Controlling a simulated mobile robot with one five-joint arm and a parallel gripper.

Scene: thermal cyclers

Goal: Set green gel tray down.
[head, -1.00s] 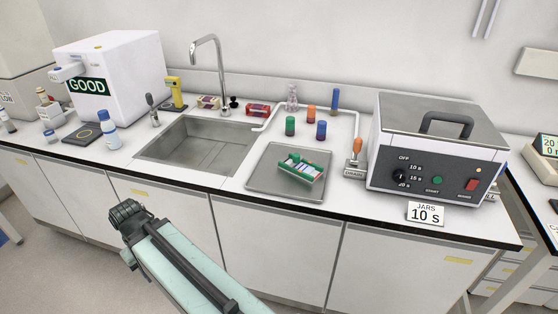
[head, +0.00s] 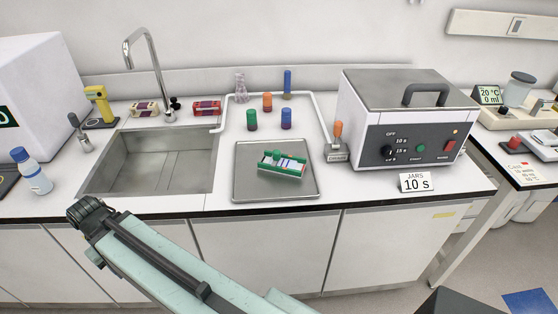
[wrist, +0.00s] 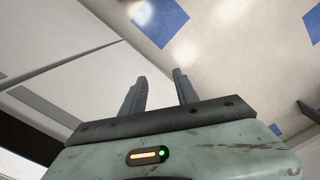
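The green gel tray (head: 282,170) sits on a shallow metal tray (head: 246,186) on the counter, right of the sink. It is a small green-sided tray with a pale, striped inside, and a green piece stands at its back left. My gripper shows in the wrist view (wrist: 162,92) with two grey fingers apart and nothing between them. Behind the fingers are floor and cabinet fronts. In the head view my arm reaches up from the bottom to the lower left, in front of the cabinets and well away from the gel tray.
A sink (head: 158,160) with a tall faucet lies left of the metal tray. Several coloured tubes, including a green one (head: 252,120), stand behind the metal tray. Bare counter (head: 230,203) runs along the front.

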